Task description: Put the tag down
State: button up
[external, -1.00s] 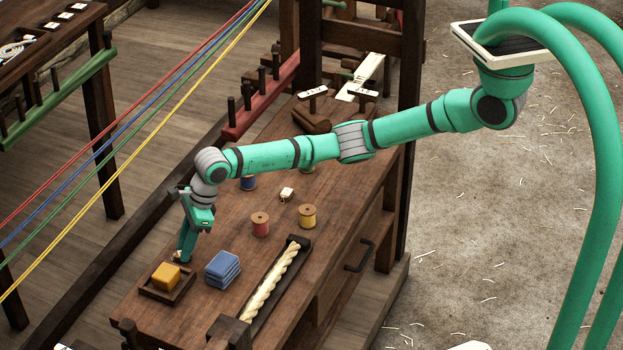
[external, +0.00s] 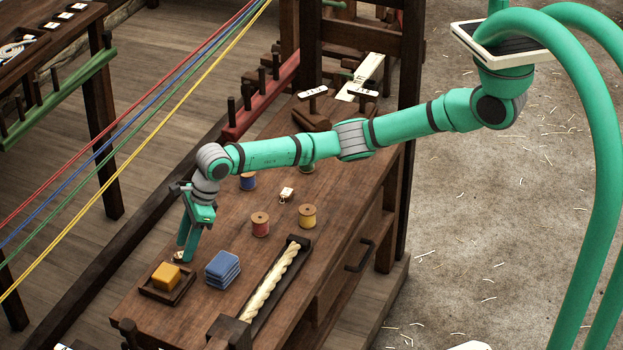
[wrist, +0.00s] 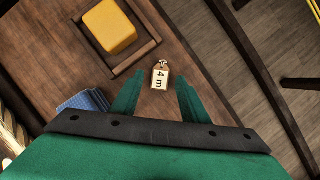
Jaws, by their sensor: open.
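The tag (wrist: 160,77) is a small tan piece marked "4 m" with a loop of string at its top. In the wrist view it lies between the tips of my open gripper (wrist: 158,95), with a gap on each side. In the external view the tag (external: 179,256) shows as a small pale spot at the fingertips, on the bench beside the small wooden tray. My gripper (external: 187,250) points down there. Any small height between tag and bench is hard to tell.
The wooden tray (external: 150,290) holds a yellow block (external: 166,276). Folded blue cloth (external: 223,268) lies to its right, then a rope in a dark trough (external: 297,243). Taut coloured strands (external: 120,190) run at left.

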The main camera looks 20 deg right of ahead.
jog(key=v, duration=1)
jog(key=shift+d+r, duration=0.2)
jog(key=shift+r, duration=0.1)
